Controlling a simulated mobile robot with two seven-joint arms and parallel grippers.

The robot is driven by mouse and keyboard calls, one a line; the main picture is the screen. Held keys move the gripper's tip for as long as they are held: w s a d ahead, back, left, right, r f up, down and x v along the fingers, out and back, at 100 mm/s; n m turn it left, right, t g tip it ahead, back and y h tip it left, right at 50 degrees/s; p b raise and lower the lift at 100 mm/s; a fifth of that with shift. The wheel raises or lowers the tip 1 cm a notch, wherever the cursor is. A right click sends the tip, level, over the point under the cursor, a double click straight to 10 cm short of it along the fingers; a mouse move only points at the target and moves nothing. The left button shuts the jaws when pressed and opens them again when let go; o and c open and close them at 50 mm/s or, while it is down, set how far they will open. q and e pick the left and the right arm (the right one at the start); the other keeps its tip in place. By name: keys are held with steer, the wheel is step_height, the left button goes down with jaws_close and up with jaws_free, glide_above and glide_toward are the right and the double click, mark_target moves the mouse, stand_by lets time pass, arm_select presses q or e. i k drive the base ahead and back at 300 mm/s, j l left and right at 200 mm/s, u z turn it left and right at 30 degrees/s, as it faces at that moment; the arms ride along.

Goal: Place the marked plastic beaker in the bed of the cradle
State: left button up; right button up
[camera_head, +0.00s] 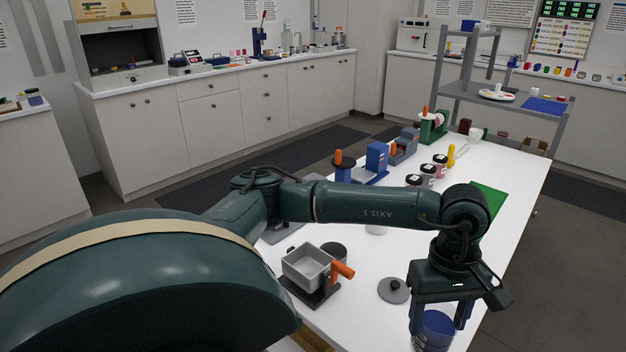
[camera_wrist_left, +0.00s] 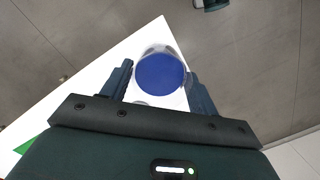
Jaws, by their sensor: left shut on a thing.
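A clear beaker with blue contents (camera_head: 436,328) is between the fingers of my left gripper (camera_head: 438,318), at the near right part of the white table. The lower part of the beaker is cut off by the picture's bottom edge. In the left wrist view the beaker's round blue top (camera_wrist_left: 160,75) lies between the two fingers, near the table's corner. My left gripper is shut on it. No marking on it is readable. I cannot tell for sure which fixture is the cradle; a grey open box with an orange handle (camera_head: 309,266) stands on a dark base. My right gripper is not in view.
A grey knobbed lid (camera_head: 393,290) lies between the box and my gripper. A blue fixture (camera_head: 371,163), a grey one (camera_head: 404,147) and several dark-lidded jars (camera_head: 428,172) stand farther back. A green mat (camera_head: 488,199) lies by the right edge, partly behind my arm.

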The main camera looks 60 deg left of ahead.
mark_target(310, 271)
steer(key=k+j, duration=0.15)
steer(key=j, duration=0.2)
steer(key=k+j, duration=0.15)
steer(key=j, duration=0.25)
steer(key=k+j, duration=0.1)
steer(key=j, duration=0.25)
steer(key=i+j, duration=0.2)
steer(key=j, duration=0.15)
steer(key=i, duration=0.15)
